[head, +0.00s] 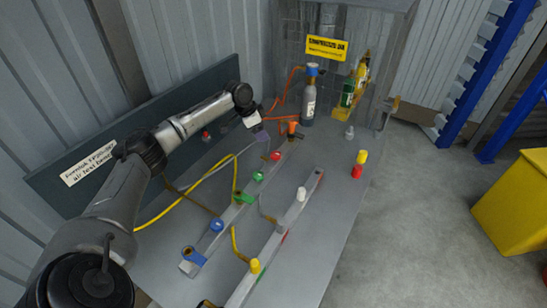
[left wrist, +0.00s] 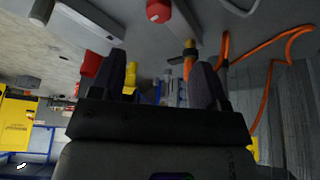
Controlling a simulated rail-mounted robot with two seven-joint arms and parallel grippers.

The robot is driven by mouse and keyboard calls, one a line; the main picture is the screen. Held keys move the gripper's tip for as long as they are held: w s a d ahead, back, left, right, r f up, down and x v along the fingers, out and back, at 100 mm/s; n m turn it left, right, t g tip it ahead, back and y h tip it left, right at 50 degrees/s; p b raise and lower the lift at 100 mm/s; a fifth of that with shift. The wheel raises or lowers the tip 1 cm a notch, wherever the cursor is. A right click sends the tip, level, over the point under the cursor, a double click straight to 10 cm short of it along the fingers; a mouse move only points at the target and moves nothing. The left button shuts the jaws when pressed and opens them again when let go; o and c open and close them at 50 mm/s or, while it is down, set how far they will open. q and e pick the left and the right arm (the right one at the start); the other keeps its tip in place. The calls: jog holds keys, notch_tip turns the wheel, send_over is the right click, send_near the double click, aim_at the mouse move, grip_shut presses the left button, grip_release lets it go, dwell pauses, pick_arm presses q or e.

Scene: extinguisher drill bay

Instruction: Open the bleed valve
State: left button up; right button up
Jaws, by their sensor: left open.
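My left gripper (head: 262,137) hangs over the grey bench, near the far end of a long bar of valves (head: 225,217). In the left wrist view its two dark fingers (left wrist: 157,82) stand apart with nothing gripped between them. The bar carries a blue knob (head: 217,225), a green knob (head: 258,176), a red knob (head: 275,155) and an orange fitting (head: 292,128). I cannot tell which of these is the bleed valve. The left wrist view shows a red knob (left wrist: 158,11) ahead of the fingers, clear of them. My right gripper is not in view.
A second bar (head: 275,245) with white and yellow knobs lies nearer. A grey cylinder with a blue top (head: 310,95) stands behind, with an orange hose (head: 287,88) beside it. A red-and-yellow piece (head: 359,164) stands at right. Yellow hose (head: 180,200) crosses the bench's left side.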

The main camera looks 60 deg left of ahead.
aim_at(275, 153)
pick_arm(q)
jog(key=b+x, duration=0.2)
jog(key=x, duration=0.9)
jog(key=shift+d+f, duration=0.1)
jog(key=shift+f, duration=0.05)
jog(key=shift+b+x, duration=0.3)
jog(key=shift+x, duration=0.55)
